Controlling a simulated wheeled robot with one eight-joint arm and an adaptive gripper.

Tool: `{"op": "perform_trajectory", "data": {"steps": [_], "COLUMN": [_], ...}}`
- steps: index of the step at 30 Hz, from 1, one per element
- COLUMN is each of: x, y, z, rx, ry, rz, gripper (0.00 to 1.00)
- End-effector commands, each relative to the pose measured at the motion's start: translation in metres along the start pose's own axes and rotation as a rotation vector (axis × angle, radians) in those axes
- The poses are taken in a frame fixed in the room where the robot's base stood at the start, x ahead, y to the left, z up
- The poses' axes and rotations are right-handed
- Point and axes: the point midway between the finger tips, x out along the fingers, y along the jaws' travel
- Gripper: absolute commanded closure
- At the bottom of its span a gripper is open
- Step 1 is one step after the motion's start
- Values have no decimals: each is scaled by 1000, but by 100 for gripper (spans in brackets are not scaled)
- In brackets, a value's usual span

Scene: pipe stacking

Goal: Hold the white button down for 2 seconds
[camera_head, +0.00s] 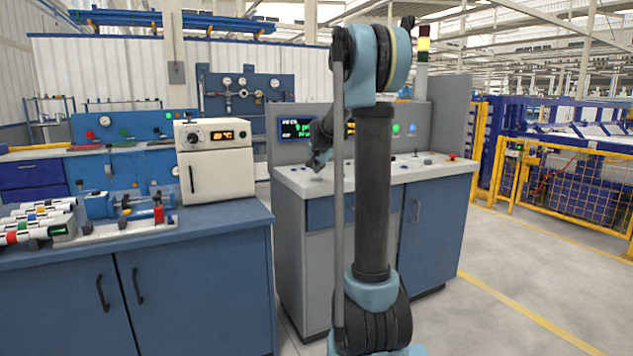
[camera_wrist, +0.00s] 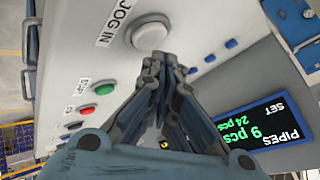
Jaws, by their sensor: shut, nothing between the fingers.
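The white button (camera_wrist: 148,33) is large and round, at the top middle of the wrist view, on a pale panel beside the words "JOG IN". My gripper (camera_wrist: 163,60) is shut and empty. Its fingertips overlap the button's lower edge in that view; I cannot tell whether they touch it. In the head view my gripper (camera_head: 318,160) hangs low over the left part of the grey console's top (camera_head: 430,167). The white button is not clear in that view.
A green button (camera_wrist: 105,89), a red button (camera_wrist: 87,111) and several small blue buttons (camera_wrist: 210,58) lie near the white one. A lit screen (camera_wrist: 262,127) reads "PIPES". A blue workbench (camera_head: 190,262) with a white oven-like box (camera_head: 215,165) stands left.

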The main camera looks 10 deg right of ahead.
Motion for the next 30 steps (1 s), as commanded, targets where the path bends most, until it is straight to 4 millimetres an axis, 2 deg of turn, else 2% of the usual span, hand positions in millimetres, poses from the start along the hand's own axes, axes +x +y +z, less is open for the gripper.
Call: {"op": "perform_trajectory", "data": {"steps": [8, 24, 30], "x": [-2, -31, -35], "y": [-2, -23, -26], "z": [-1, -22, -25], "rx": [0, 0, 0], "ry": [0, 0, 0], "rz": [0, 0, 0], "gripper": [100, 100, 100]}}
